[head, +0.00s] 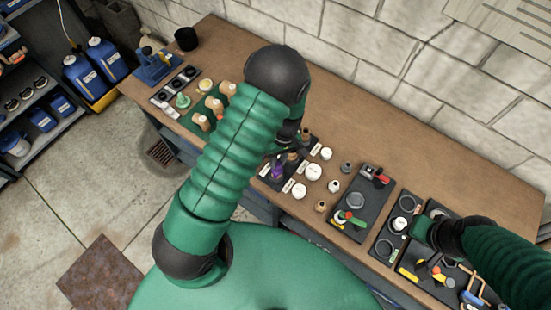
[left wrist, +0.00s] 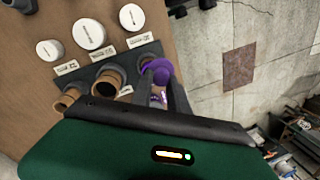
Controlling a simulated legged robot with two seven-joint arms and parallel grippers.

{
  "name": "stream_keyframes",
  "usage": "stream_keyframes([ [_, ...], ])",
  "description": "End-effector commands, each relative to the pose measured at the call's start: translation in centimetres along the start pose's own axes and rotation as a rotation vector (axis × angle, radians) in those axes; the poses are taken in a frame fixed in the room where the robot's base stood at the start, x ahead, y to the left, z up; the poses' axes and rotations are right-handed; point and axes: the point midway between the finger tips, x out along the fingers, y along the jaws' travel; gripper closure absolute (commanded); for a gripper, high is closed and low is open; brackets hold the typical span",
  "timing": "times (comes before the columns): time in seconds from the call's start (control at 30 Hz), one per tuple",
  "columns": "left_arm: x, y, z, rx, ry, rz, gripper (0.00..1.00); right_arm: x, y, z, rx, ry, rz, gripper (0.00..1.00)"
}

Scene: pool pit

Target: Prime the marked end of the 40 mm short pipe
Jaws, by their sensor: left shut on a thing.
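My left gripper (head: 284,158) is low over the bench, beside a dark rack with small labels. It is shut on a purple thing (left wrist: 158,70), whose rounded purple top and a lower purple part show at the fingers in the left wrist view. The purple (head: 277,171) also shows in the head view. Whether it is a primer applicator or a coated pipe end, I cannot tell. Tan short pipes (left wrist: 108,82) with dark ends stand in the rack (left wrist: 150,50) beside my fingers; their sizes and marks are unreadable. My right gripper (head: 419,231) is over the right-hand trays, its jaws unclear.
White round lidded pieces (head: 314,171) stand close right of the rack. A dark tray (head: 375,197) with tools lies farther right. A green mat with tan fittings (head: 214,104) is at the left. The bench (head: 345,115) is bare along the wall.

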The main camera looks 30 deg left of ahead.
Motion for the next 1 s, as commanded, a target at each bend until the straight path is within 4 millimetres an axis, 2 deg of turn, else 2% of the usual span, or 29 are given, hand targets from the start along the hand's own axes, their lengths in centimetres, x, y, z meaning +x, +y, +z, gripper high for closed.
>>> stream_keyframes([
  [0.63,-0.3,2.0,0.3,0.0,0.0,0.001,1.0,-0.1,0.0,0.0,0.0,0.0,0.0,0.64],
  [1.0,-0.3,2.0,0.7,0.0,0.0,0.0,1.0,-0.2,0.0,-0.1,0.0,0.0,0.0,0.64],
])
